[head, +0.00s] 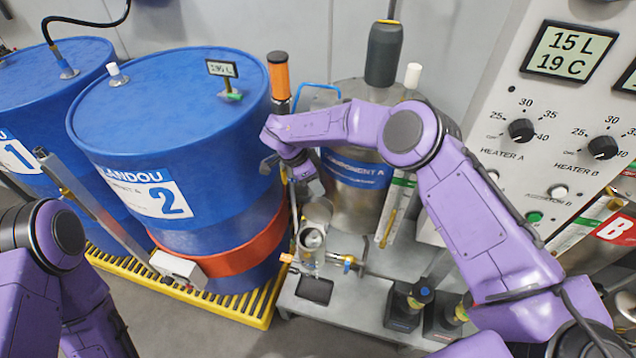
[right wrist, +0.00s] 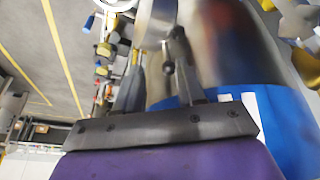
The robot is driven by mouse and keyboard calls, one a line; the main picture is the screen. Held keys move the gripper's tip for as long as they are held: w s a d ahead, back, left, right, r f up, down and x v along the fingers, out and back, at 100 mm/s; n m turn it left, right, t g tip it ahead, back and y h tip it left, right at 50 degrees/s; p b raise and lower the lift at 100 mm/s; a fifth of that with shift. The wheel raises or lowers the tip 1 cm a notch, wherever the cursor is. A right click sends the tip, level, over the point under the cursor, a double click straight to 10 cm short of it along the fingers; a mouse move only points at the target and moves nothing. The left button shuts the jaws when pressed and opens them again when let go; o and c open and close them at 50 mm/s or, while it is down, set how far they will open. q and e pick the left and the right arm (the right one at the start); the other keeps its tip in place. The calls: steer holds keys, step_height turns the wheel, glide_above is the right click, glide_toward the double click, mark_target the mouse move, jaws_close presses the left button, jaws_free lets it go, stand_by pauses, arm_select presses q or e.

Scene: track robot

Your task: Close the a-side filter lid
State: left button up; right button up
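The a-side filter (head: 311,256) is a small metal cup on the grey platform in front of the Component A tank. Its round lid (head: 318,210) appears raised and tilted above the cup, just below my right gripper (head: 307,192). In the right wrist view, the right gripper (right wrist: 158,45) has its fingers apart, one on each side of a small dark knob or handle near the metal round of the lid (right wrist: 158,18). I cannot tell whether the fingers touch it. My left arm shows at the lower left of the head view; its gripper is out of frame.
A blue drum (head: 185,115) marked 2 stands left of the filter on a yellow grate (head: 235,302). The Component A tank (head: 350,172) stands close behind the filter. A heater panel (head: 560,110) is at right.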

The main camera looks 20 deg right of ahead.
mark_target(320, 200)
steer(key=f, duration=0.1)
steer(key=w+f, duration=0.1)
steer(key=d+f, duration=0.1)
steer(key=shift+w+d+f, duration=0.1)
steer(key=shift+w+f, duration=0.05)
steer(key=shift+f, duration=0.2)
steer(key=shift+s+r, duration=0.25)
steer(key=shift+s, duration=0.1)
steer(key=shift+c, duration=1.3)
steer(key=shift+f, duration=0.1)
jaws_close()
